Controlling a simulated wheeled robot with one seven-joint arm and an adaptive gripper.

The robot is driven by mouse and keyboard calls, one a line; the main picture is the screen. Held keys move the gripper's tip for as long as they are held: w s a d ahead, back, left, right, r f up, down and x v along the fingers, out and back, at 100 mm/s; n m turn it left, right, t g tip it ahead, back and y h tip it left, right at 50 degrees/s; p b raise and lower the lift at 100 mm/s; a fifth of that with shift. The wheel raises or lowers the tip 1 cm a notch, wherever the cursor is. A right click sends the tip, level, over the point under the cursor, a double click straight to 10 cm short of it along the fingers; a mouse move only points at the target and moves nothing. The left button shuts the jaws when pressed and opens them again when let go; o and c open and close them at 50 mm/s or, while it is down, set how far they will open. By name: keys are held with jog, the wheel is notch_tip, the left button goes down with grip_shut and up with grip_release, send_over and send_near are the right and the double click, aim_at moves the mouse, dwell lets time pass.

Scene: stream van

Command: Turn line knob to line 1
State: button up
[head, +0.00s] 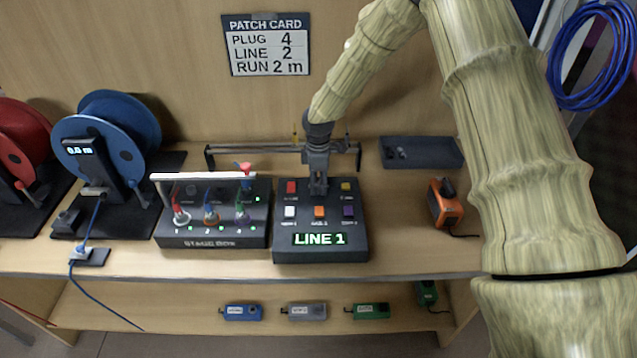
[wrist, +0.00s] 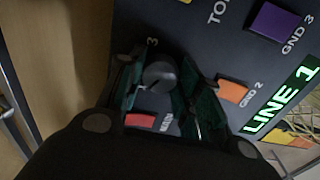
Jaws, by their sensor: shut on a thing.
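The dark line box (head: 350,250) stands on the bench, with a lit green display (head: 320,239) reading "LINE 1". The display also reads "LINE 1" in the wrist view (wrist: 283,100). My gripper (head: 318,190) reaches down from above onto the upper middle of the box, between the red and yellow buttons. In the wrist view my gripper (wrist: 160,92) has its two fingers on either side of the round dark line knob (wrist: 160,76), shut on it. The knob is hidden by the gripper in the head view. A "3" mark shows beside the knob in the wrist view.
The stage box (head: 213,243) with several plugs and a white bar (head: 203,176) stands close on the left. An orange device (head: 446,203) is on the right. A patch card (head: 266,45) on the wall reads plug 4, line 2, run 2 m. A blue cable reel (head: 92,150) stands farther left.

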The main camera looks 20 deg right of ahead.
aim_at(318, 185)
dwell(0.5)
jog(key=o, duration=1)
jog(key=shift+o, duration=0.2)
notch_tip(318, 185, up, 12)
